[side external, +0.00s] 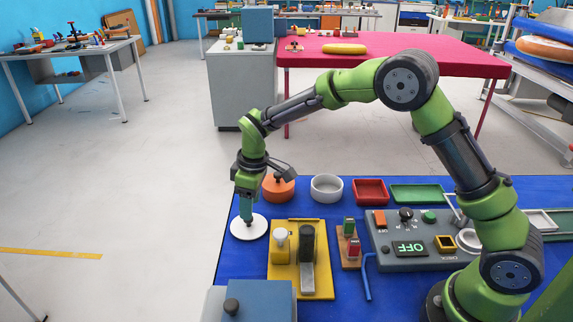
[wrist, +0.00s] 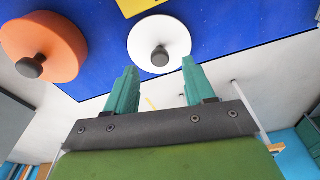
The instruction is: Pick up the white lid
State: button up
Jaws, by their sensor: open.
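The white lid (side external: 259,229) is a round disc lying on the blue table at its left edge in the side view. In the wrist view the white lid (wrist: 147,38) shows a dark round knob (wrist: 160,56) at its middle. My gripper (side external: 247,219) points down just over the lid, hiding its knob in the side view. In the wrist view my gripper (wrist: 160,65) has its two green fingers apart, with the knob lined up between their tips. Nothing is held. I cannot tell whether the fingers touch the lid.
An orange round pot (side external: 278,190) with a dark knob stands close behind the lid. A white round bowl (side external: 327,188), red tray (side external: 370,192) and green tray (side external: 417,194) stand farther right. A yellow board (side external: 284,283) and grey control box (side external: 420,250) lie right of the lid. Open floor lies left.

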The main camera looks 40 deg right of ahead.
aim_at(249, 223)
jog(key=f, duration=0.4)
jog(key=shift+w+a+f, duration=0.2)
jog(key=shift+w+f, duration=0.15)
jog(key=shift+f, duration=0.05)
grip_shut()
